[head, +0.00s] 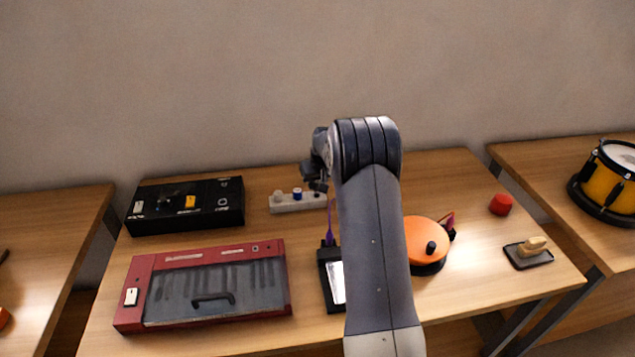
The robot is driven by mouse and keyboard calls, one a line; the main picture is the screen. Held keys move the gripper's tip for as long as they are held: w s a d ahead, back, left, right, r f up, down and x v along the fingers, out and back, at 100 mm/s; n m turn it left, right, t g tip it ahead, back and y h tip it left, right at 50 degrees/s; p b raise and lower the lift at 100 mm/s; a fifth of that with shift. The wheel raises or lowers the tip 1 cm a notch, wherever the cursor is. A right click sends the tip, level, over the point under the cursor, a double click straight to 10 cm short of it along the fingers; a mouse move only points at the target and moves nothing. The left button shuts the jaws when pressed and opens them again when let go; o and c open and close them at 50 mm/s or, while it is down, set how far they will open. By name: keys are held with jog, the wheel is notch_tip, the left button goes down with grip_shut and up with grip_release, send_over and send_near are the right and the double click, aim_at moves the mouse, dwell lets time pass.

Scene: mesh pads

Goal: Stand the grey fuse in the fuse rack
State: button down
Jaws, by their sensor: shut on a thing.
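The fuse rack (288,208) is a low white strip at the back of the table, left of my arm. A pale stub (278,195) and a blue-topped fuse (297,193) stand in its left and middle parts. My gripper (316,186) is small and dark in the head view, just above the rack's right end. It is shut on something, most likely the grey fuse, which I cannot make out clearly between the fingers. My own arm hides the area to the right of the rack.
A black box (155,222) stands left of the rack. A red case (140,270) with a dark panel lies in front. A black tray (326,279) sits partly behind my arm. An orange round lid (420,238), a red cylinder (501,204) and a small dark dish (520,262) are to the right.

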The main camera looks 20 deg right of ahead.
jog(key=shift+f, duration=0.2)
jog(key=shift+f+b, duration=0.3)
jog(key=shift+b, duration=0.1)
jog(key=shift+f+b, duration=0.8)
jog(key=shift+f, duration=0.15)
jog(key=c, duration=1.1)
grip_release()
jog(key=b+v, duration=0.1)
jog(key=v, duration=0.9)
jog(key=shift+s+r, duration=0.15)
jog(key=shift+r, duration=0.25)
